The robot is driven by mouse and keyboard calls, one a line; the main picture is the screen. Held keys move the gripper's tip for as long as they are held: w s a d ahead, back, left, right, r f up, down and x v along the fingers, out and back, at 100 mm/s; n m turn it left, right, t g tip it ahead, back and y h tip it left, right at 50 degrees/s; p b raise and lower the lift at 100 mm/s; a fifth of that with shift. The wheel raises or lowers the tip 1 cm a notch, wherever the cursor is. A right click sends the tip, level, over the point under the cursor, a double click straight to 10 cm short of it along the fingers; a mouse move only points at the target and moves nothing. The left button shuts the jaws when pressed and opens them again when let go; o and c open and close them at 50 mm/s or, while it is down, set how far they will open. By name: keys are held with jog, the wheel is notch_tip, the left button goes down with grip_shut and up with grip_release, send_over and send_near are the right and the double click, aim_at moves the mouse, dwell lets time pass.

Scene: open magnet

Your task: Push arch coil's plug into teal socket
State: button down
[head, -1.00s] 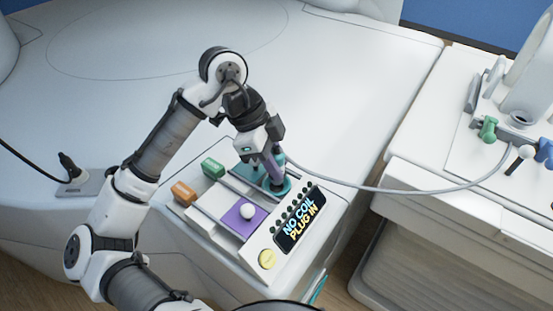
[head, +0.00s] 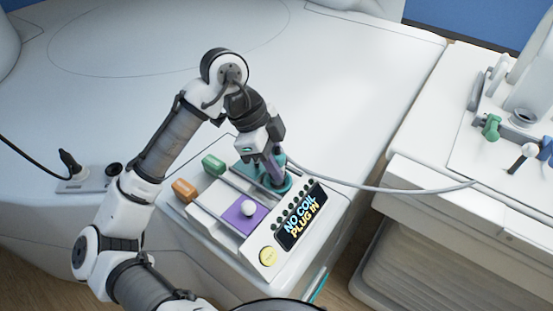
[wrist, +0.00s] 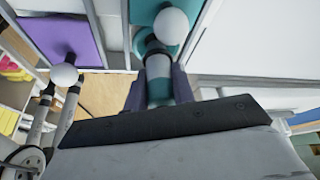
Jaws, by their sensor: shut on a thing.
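My gripper (head: 272,172) is over the teal part of the slanted console. In the wrist view my gripper (wrist: 160,88) has its fingers shut around the pale and teal plug of the arch coil (wrist: 160,92). The teal socket (head: 284,187) lies directly below the fingers on a teal panel (head: 246,177). My fingers and the plug hide most of the socket, and I cannot tell how deep the plug sits. A grey cable (head: 380,190) runs right from the plug. The console's black display (head: 301,216) reads "NO COIL PLUG IN".
A purple panel with a white ball (head: 249,208) is beside the teal one. A black plug (head: 69,160) stands at left. A side cart with fittings (head: 491,127) is at right.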

jog(key=shift+f+b, duration=0.7)
jog(key=shift+f, duration=0.4)
jog(key=c, duration=1.1)
grip_release()
jog(key=shift+r, duration=0.1)
jog(key=v, duration=1.3)
jog(key=shift+a+r, duration=0.2)
jog(key=shift+r, duration=0.1)
jog(key=shift+w, duration=0.1)
